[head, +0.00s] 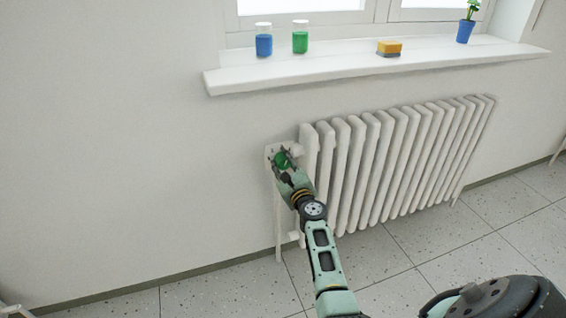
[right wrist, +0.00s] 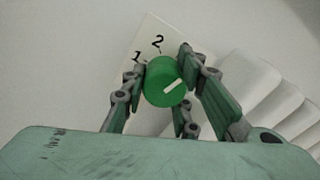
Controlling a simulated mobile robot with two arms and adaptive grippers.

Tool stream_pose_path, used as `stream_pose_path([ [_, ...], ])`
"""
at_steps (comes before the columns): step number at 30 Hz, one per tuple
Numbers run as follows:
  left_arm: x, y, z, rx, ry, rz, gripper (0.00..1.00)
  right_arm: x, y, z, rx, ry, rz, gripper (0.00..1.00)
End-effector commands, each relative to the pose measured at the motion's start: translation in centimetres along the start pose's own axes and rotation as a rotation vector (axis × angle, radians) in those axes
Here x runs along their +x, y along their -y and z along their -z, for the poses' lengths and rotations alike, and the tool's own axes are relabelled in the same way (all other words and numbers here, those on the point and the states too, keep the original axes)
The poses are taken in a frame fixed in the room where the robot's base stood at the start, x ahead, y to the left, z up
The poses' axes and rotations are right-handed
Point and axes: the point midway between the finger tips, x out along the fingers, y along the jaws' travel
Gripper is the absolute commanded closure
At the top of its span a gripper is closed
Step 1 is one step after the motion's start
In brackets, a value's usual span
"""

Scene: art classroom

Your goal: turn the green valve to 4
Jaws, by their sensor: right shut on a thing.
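The green valve (right wrist: 160,82) is a round knob with a white pointer line, in front of a pale plate (right wrist: 145,45) with black numbers. In the right wrist view the line slants up to the right, and the numbers 1 and 2 show at the plate's upper part. Other numbers are hidden behind the knob and fingers, so I cannot tell which number the line meets. My right gripper (head: 286,170) has its fingers on both sides of the knob and is shut on it. In the head view the valve (head: 281,160) is partly covered by the gripper. My left gripper is out of view.
A white radiator (head: 375,168) stands right of the valve, close to my gripper. Above is a windowsill (head: 300,73) with a blue jar (head: 264,45), a green jar (head: 300,42), a sponge (head: 389,48) and a potted plant (head: 465,31). The wall to the left is bare.

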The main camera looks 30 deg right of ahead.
Motion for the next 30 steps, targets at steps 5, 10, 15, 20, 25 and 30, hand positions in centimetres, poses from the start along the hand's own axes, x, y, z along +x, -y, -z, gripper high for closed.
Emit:
stream_pose_path([
  [5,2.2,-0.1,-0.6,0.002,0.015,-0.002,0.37,-0.3,-0.8,0.3,0.173,-0.011,-0.015,0.99],
  [10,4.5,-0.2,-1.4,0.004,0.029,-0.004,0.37,-0.2,-0.8,0.1,0.333,-0.011,-0.015,0.99],
  [15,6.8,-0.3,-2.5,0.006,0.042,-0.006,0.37,-0.2,-0.9,-0.1,0.479,-0.011,-0.016,0.99],
  [20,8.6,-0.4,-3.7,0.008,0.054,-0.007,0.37,-0.2,-0.9,-0.2,0.595,-0.011,-0.016,0.99],
  [25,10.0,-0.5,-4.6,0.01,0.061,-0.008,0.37,-0.2,-0.9,-0.2,0.685,-0.011,-0.017,0.99],
  [30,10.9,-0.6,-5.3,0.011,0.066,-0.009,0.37,-0.2,-0.9,-0.3,0.74,-0.011,-0.017,0.99],
])
